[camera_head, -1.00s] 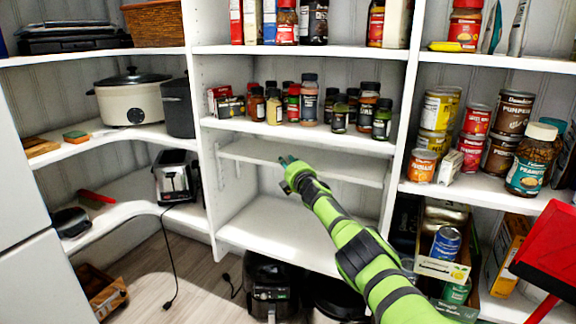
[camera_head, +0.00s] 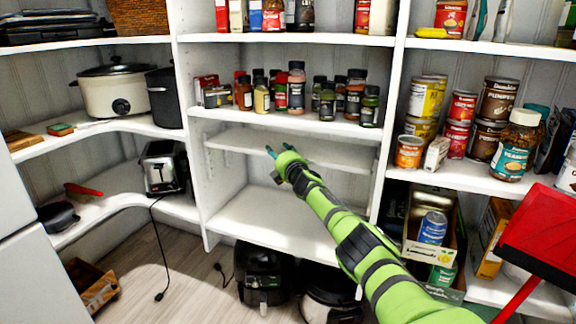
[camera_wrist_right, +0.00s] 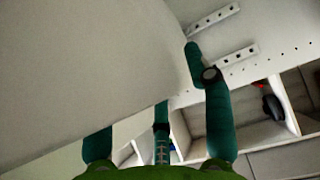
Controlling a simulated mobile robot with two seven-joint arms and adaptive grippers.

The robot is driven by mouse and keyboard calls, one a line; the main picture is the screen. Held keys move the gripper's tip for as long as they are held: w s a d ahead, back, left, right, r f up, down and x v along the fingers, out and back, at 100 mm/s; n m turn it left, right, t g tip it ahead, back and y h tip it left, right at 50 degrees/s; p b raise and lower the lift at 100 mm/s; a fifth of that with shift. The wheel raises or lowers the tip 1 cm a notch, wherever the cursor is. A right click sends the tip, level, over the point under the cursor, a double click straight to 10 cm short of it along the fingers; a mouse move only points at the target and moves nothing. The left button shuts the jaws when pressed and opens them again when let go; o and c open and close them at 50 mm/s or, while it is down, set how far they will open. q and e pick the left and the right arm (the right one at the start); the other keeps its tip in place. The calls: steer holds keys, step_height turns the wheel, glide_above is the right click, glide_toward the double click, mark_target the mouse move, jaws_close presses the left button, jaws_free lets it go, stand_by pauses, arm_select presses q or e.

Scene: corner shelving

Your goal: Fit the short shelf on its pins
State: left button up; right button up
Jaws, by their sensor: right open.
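The short shelf (camera_head: 236,141) is a white board in the middle bay, below the spice shelf. My right gripper (camera_head: 280,150) is at its front edge, near the middle, with teal fingers open. In the right wrist view the white board (camera_wrist_right: 80,60) fills the upper left. Two fingers pass out of sight behind its edge, and one finger (camera_wrist_right: 213,110) shows in front at its right edge. My left gripper is out of view.
Spice jars (camera_head: 297,88) stand on the shelf just above. The lower shelf (camera_head: 275,215) is bare.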

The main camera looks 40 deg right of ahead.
steer(key=v, duration=1.1)
steer(key=shift+a, duration=0.2)
